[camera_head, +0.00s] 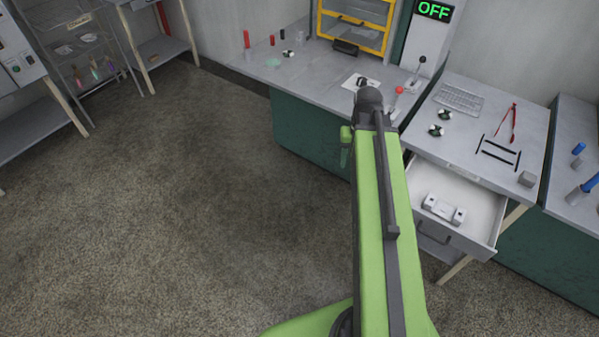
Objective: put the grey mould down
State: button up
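I cannot tell for sure which thing is the grey mould. A pale grey block with raised ends and dark marks (444,208) lies in the open drawer (481,232) at the right.
The right bench (470,140) carries a keyboard (459,98), red tongs (507,122), black bars and small round parts. A yellow-framed cabinet (354,25) and a panel reading OFF (434,11) stand behind. Wire shelves (85,50) stand at left. The floor at left is clear.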

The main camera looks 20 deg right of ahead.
jog(key=w+a+n, duration=0.1)
jog(key=a+n, duration=0.2)
jog(key=a, duration=1.9)
jog(key=shift+w+n, duration=0.4)
